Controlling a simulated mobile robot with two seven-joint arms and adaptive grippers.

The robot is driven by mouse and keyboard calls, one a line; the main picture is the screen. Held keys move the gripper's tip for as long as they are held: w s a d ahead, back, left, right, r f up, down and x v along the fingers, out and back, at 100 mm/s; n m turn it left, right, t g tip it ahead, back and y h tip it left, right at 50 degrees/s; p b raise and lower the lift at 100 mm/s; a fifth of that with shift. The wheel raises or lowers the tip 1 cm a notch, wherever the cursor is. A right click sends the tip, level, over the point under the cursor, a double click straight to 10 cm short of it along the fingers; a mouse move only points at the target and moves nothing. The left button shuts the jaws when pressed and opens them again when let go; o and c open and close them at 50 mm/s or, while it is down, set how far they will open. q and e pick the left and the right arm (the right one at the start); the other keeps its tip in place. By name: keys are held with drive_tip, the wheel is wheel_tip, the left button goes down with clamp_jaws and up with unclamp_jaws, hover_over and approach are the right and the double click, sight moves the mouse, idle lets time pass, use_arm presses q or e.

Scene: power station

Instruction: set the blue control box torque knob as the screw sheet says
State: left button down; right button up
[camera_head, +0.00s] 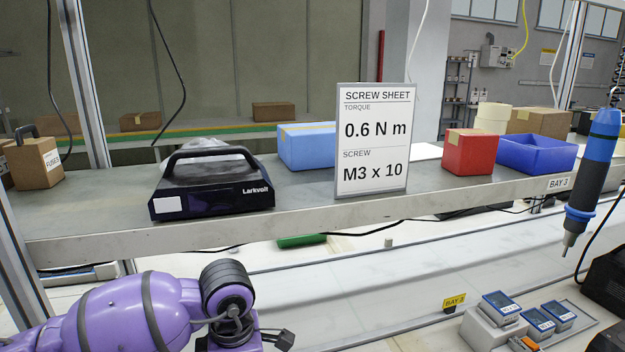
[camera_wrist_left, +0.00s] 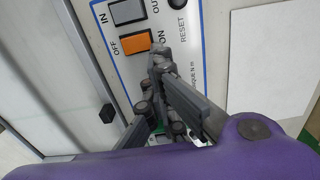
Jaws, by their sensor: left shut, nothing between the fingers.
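The screw sheet (camera_head: 372,140) stands upright on the shelf in the head view and reads torque 0.6 N m, screw M3 x 10. In the left wrist view, a white control panel with a blue border (camera_wrist_left: 112,70) carries IN and OUT labels, a RESET button (camera_wrist_left: 180,4) and an orange OFF/ON switch (camera_wrist_left: 122,42). My left gripper (camera_wrist_left: 161,53) is shut and empty in front of this panel, beside the partly covered torque label. The torque knob and its setting cannot be made out; the fingers cover that part. My right gripper is not in view.
A blue screwdriver (camera_head: 592,165) hangs at the right. On the shelf are a dark Larkvolt case (camera_head: 210,200), a blue box (camera_head: 308,148), a red box (camera_head: 468,153) and a blue bin (camera_head: 537,157). Small blue-faced devices (camera_head: 500,305) lie below. A pale sheet (camera_wrist_left: 272,62) lies right of the panel.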

use_arm(q)
drive_tip(key=shift+s+a+f, duration=0.1)
drive_tip(key=shift+s+f, duration=0.1)
drive_tip(key=shift+f, duration=0.3)
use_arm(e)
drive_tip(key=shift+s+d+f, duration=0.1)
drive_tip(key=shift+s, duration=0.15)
use_arm(q)
drive_tip(key=shift+s, duration=0.2)
drive_tip(key=shift+s+d, duration=0.3)
drive_tip(key=shift+s, duration=0.15)
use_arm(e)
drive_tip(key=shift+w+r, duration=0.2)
use_arm(q)
drive_tip(key=shift+s+r+p, duration=0.15)
drive_tip(key=shift+s+p, duration=0.05)
drive_tip(key=shift+p, duration=0.15)
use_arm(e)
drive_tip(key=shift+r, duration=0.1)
use_arm(q)
drive_tip(key=shift+d, duration=0.15)
